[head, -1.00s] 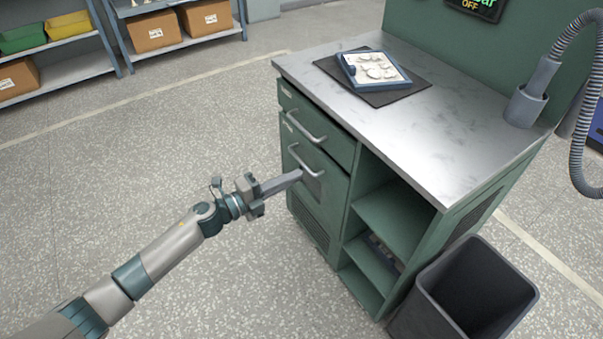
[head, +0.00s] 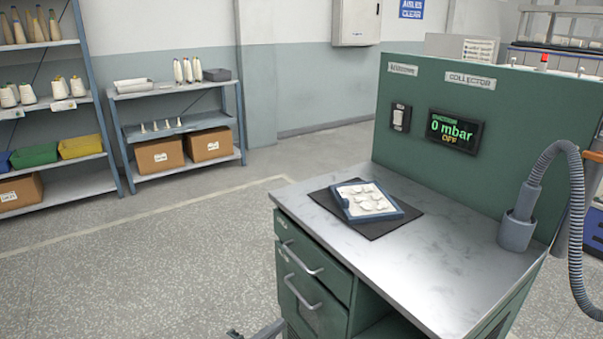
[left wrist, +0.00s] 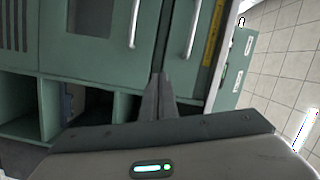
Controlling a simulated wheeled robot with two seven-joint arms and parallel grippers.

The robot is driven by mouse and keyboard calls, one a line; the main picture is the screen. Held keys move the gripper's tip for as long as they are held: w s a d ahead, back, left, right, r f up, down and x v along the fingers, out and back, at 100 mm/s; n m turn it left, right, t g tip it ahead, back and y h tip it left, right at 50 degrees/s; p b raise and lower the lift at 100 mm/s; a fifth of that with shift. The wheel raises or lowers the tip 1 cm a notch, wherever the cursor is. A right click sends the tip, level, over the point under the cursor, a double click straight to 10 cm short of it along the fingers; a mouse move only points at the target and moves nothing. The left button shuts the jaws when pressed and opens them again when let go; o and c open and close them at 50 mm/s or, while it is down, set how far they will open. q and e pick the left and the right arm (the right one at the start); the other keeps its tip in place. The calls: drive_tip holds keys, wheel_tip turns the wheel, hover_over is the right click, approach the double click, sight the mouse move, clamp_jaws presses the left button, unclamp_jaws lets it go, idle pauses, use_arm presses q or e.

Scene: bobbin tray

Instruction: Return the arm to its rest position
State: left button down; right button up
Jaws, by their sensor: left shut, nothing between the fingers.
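My left gripper shows at the bottom edge of the head view (head: 262,331), mostly cut off, left of the green cabinet (head: 297,318). In the left wrist view its two fingers (left wrist: 161,82) are together and empty, in front of the cabinet's handles. The cabinet has an upper drawer with a bar handle (head: 303,259) and a lower front with another handle (head: 302,292); both fronts look shut. My right gripper is not in view.
A blue-edged tray (head: 399,213) with white pieces lies on a dark mat (head: 378,230) on the metal worktop (head: 440,290). A grey hose (head: 573,215) hangs at the right. The display (head: 455,131) reads 0 mbar, OFF. Shelves (head: 188,90) stand behind; open floor lies left.

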use_arm(q)
drive_tip(key=s+a+f+n+y+p, duration=0.1)
drive_tip(key=s+a+f+n+y, duration=0.25)
drive_tip(key=f, duration=0.35)
drive_tip(key=s+a+f+n+g+y+p, duration=0.1)
drive_tip(key=s+a+f+n+y, duration=0.1)
drive_tip(key=s+f+n, duration=0.4)
drive_tip(key=s+a+f+n+y, duration=0.3)
drive_tip(key=f+n, duration=0.1)
drive_tip(key=f, duration=0.4)
drive_tip(key=s+a+f+n+g, duration=0.1)
drive_tip(key=s+f+n+g, duration=0.1)
drive_tip(key=s+f, duration=0.3)
drive_tip(key=s+a+f+n+g+y+p, duration=0.1)
drive_tip(key=s+f, duration=0.4)
drive_tip(key=s, duration=0.7)
drive_tip(key=s+a+f+n+g+y+p, duration=0.1)
drive_tip(key=s+f+n+g, duration=0.2)
drive_tip(key=s, duration=0.6)
drive_tip(key=shift+a+f+n, duration=0.25)
drive_tip(key=shift+f+n, duration=0.3)
drive_tip(key=shift+f, duration=0.35)
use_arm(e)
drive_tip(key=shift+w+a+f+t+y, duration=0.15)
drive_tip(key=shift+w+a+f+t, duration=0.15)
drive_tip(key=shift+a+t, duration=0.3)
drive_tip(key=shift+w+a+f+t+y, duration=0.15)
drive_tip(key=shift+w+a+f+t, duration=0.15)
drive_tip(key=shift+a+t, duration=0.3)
